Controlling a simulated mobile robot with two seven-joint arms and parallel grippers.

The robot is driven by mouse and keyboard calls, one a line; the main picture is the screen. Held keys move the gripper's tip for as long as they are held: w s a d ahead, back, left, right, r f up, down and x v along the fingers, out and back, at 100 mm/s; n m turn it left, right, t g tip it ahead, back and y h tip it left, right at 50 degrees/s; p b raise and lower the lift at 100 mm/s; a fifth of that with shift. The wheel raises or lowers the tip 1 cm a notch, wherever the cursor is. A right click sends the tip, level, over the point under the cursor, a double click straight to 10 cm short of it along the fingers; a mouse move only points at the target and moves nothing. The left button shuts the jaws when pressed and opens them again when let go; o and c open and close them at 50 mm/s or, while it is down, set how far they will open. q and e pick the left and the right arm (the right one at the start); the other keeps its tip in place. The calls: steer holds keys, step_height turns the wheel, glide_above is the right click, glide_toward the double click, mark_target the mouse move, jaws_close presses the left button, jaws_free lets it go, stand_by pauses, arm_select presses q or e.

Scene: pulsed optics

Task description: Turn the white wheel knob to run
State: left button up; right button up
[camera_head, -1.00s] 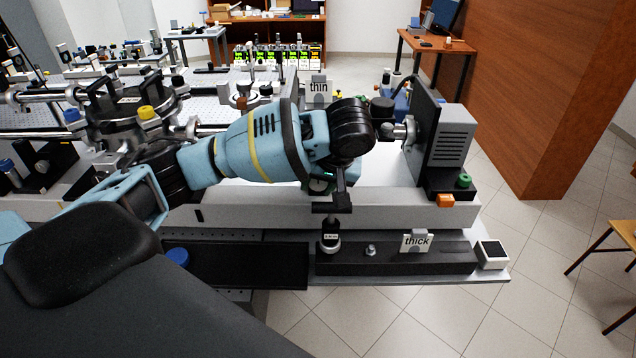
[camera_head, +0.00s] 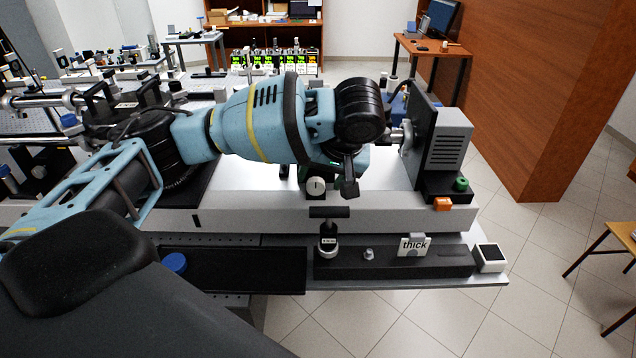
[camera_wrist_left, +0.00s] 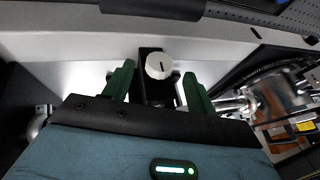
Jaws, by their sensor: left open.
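My left gripper (camera_head: 323,169) is open. In the wrist view its green fingers (camera_wrist_left: 158,72) are spread, one to each side of the knob, with gaps on both sides. Whether they reach its depth cannot be told. My right gripper is not in view.
A blue cap (camera_head: 174,263) is at front left.

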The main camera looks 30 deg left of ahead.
arm_select(q)
steer(key=shift+v, duration=1.3)
